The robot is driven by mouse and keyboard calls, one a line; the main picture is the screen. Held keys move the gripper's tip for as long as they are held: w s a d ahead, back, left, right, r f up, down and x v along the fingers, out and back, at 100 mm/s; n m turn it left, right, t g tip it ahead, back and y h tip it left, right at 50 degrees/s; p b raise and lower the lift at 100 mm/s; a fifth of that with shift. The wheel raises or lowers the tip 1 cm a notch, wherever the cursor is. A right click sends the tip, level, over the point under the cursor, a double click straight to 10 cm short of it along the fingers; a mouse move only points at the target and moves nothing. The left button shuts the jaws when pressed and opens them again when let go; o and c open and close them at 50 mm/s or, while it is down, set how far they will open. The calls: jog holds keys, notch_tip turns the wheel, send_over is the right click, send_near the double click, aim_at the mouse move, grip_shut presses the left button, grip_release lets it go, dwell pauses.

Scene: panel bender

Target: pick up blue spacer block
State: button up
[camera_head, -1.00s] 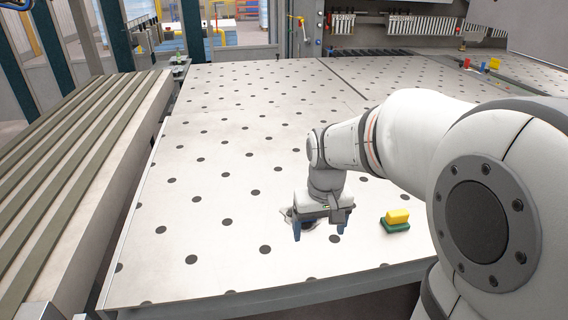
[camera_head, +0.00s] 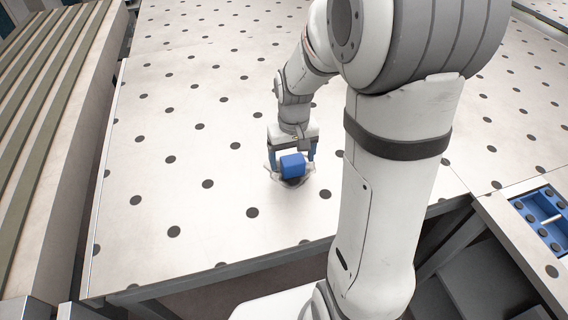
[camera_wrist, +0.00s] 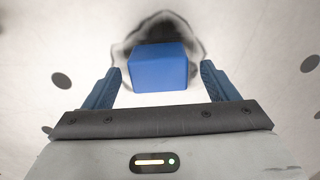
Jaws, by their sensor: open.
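The blue spacer block (camera_head: 292,166) sits low over the perforated table, on or in front of a crumpled grey-white patch (camera_head: 273,172), like a rag. My gripper (camera_head: 291,160) is just behind and above it, pointing down, with a finger showing at each side. In the wrist view the block (camera_wrist: 160,70) lies between and slightly beyond the two blue fingers of my gripper (camera_wrist: 160,78). Gaps show on both sides, so the fingers do not touch it. The block's underside is hidden.
The perforated table (camera_head: 200,200) is clear around the block. Slatted beams (camera_head: 40,110) run along the left. A blue tray with compartments (camera_head: 519,206) is at the right edge. My arm covers much of the table's right part.

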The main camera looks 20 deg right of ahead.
jog(key=shift+f, duration=0.8)
jog(key=shift+c, duration=0.2)
jog(key=c, duration=1.1)
